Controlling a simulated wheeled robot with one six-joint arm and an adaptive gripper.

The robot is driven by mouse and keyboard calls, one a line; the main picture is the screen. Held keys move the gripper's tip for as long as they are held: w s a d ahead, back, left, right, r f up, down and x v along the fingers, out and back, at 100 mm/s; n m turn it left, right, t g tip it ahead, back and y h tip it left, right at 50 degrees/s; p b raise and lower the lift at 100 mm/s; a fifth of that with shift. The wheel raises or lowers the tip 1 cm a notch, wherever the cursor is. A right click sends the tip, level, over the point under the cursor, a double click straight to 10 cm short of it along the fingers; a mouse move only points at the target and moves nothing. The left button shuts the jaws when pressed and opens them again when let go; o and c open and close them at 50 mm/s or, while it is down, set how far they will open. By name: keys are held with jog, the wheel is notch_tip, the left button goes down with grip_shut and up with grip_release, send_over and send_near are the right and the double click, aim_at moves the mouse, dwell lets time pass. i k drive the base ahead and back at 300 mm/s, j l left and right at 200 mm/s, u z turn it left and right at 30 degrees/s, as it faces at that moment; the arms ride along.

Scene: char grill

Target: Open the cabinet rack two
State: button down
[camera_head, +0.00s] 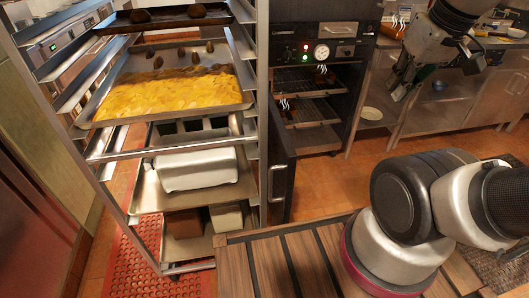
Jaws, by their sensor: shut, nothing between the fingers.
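A dark cabinet (357,92) stands at the centre, with a control panel, a gauge and lit buttons at its top. Its door (283,172) is swung open towards me, seen nearly edge-on, with a metal handle (276,183) on it. Inside are an upper wire rack (303,82) and a lower wire rack (310,112), each with a steaming item on it. Both look to be inside the cabinet; I cannot tell which is rack two. My gripper (402,88) is at the upper right, shut and empty, apart from the cabinet and in front of the counter.
A tall metal tray trolley (258,120) stands at the left with yellow food (170,92) and several pans. A wooden slatted surface (290,270) lies in front, under my arm base. Counters with shelves (445,115) stand at the right. Orange floor is clear before the cabinet.

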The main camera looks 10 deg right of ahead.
aim_at(300, 78)
jog(key=i+l+z, duration=0.15)
jog(key=l+z, duration=0.2)
jog(key=i+l+z, duration=0.15)
jog(key=i+l, duration=0.3)
jog(key=i+l+z, duration=0.2)
jog(key=i+l, duration=0.2)
jog(key=i+l+u, duration=0.7)
jog(key=i+l, duration=0.1)
jog(key=i, duration=0.05)
